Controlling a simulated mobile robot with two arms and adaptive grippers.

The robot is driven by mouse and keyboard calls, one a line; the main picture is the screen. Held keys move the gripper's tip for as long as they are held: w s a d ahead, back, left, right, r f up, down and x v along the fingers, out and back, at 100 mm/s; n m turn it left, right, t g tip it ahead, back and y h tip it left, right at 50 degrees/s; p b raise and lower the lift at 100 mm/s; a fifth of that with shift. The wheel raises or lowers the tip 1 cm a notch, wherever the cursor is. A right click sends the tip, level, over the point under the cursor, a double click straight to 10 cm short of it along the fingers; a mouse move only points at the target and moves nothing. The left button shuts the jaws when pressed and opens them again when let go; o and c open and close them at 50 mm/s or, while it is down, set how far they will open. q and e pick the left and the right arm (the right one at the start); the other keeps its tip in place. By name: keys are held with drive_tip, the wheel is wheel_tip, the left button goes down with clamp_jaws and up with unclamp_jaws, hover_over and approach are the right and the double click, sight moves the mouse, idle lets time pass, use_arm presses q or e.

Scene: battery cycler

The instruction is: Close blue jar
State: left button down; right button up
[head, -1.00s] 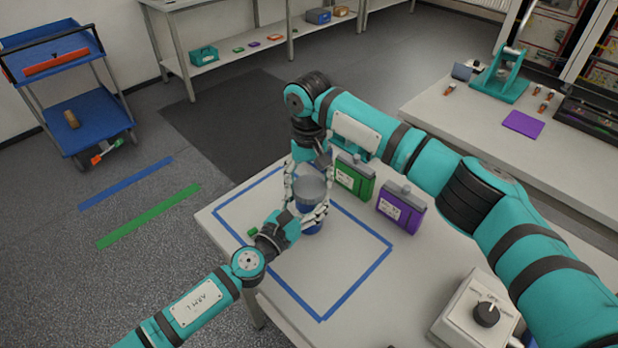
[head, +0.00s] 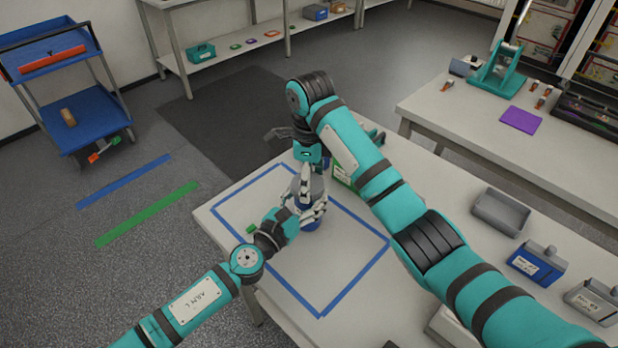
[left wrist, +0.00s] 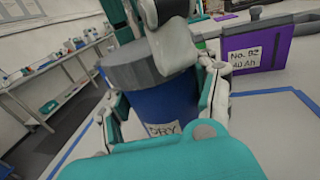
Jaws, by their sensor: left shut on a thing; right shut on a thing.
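The blue jar (head: 312,225) stands upright inside the blue tape square on the near table. In the left wrist view, the blue jar (left wrist: 165,105) has a white label reading "DRY" and a grey lid (left wrist: 135,69) on its top. My left gripper (head: 311,212) is shut around the jar's side. My right gripper (head: 307,190) comes down from above and is shut on the lid; its fingers also show in the left wrist view (left wrist: 170,45). The fingers hide much of the lid in the head view, and I cannot tell how tightly it sits.
A green box (head: 344,174) stands just behind the jar, partly behind my right arm. A purple box (left wrist: 258,46) shows in the left wrist view. A grey tray (head: 501,211), a blue box (head: 535,263) and a grey box (head: 594,300) are at right. The tape square's front is clear.

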drive_tip(key=shift+w+d+f, duration=0.1)
drive_tip(key=shift+d, duration=0.2)
idle(0.6)
drive_tip(key=o, duration=0.9)
drive_tip(key=shift+a, duration=0.2)
drive_tip(key=shift+r, duration=2.35)
